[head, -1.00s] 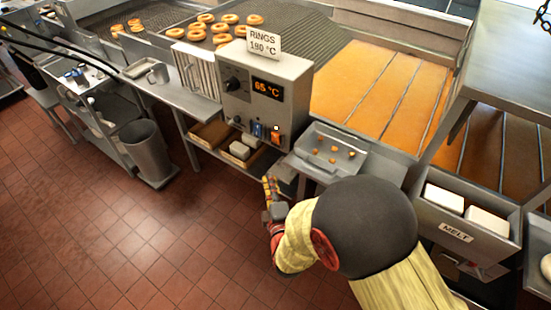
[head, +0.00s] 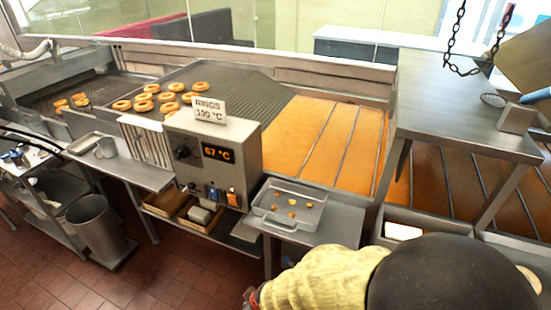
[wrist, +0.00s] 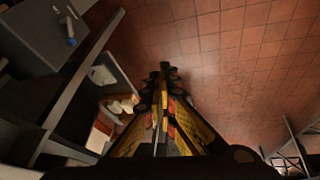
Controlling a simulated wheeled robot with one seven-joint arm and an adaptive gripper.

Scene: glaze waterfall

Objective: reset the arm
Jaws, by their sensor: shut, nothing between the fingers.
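My gripper (wrist: 163,75) shows in the wrist view, its yellow and black fingers drawn together with nothing between them. It points down over the red tile floor (wrist: 235,50), beside the shelf under the control box. In the head view my arm, with its yellow sleeve and dark round joint, fills the bottom right. The gripper's fingers are out of sight there. The control box (head: 212,160) reads 67 °C, under a sign (head: 209,109) saying RINGS 190 °C.
A tray of small pieces (head: 290,204) stands on the side table (head: 340,225) near my arm. A bin (head: 97,225) stands at left. A chain (head: 453,35) hangs at upper right. Floor at lower left is clear.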

